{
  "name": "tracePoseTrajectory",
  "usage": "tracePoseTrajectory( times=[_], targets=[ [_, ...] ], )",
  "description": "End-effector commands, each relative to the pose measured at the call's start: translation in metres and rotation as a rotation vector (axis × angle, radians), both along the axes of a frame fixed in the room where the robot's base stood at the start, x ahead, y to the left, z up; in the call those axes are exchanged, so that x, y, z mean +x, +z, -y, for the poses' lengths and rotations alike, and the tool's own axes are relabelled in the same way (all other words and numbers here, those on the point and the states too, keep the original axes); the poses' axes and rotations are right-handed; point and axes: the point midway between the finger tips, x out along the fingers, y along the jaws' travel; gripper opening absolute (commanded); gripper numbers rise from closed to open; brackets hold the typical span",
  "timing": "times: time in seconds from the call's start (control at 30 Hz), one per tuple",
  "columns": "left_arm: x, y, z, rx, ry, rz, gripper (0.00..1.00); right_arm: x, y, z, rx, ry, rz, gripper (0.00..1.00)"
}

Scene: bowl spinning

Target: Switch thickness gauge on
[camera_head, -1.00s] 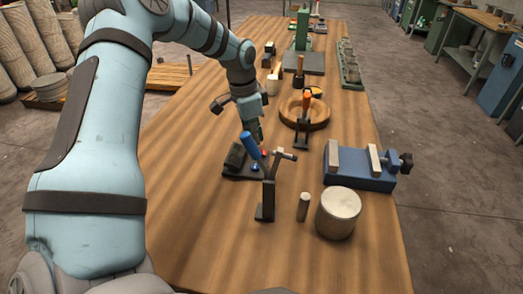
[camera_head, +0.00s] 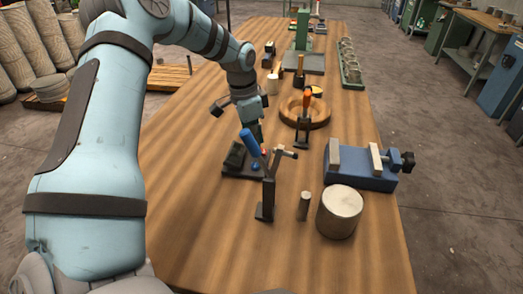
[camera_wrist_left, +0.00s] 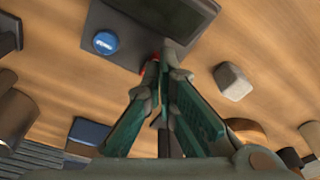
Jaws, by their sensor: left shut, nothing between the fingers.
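The thickness gauge (camera_head: 236,158) is a dark device with a screen, lying on the table in the middle of the head view. In the left wrist view its dark body (camera_wrist_left: 125,38) is at the top, with a blue button (camera_wrist_left: 105,43) and a red button (camera_wrist_left: 149,72). The red button is partly hidden behind my fingers. My left gripper (camera_wrist_left: 164,72) is shut and empty, its tips over the gauge's edge beside the red button. In the head view the left gripper (camera_head: 257,143) is above the gauge, partly behind a blue-handled tool. I cannot tell whether it touches. My right gripper is not in view.
A blue-handled tool on a stand (camera_head: 268,195) stands in front of the gauge. A wooden bowl (camera_head: 290,119), an orange-handled tool (camera_head: 306,103), a blue vise (camera_head: 362,182) and a pale cylinder (camera_head: 340,212) stand to the right. The table's left front is clear.

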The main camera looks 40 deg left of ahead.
Motion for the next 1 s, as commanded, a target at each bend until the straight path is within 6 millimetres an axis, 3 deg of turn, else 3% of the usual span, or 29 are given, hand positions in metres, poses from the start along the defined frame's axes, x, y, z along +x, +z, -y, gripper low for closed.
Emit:
tracePoseTrajectory(
  times=[0.77,1.0],
  targets=[
    [0.0,-0.013,0.0,0.0,0.0,0.0,0.0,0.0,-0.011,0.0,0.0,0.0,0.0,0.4],
    [0.0,0.0,0.0,0.0,0.0,0.0,0.0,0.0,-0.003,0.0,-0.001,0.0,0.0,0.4]
  ],
)
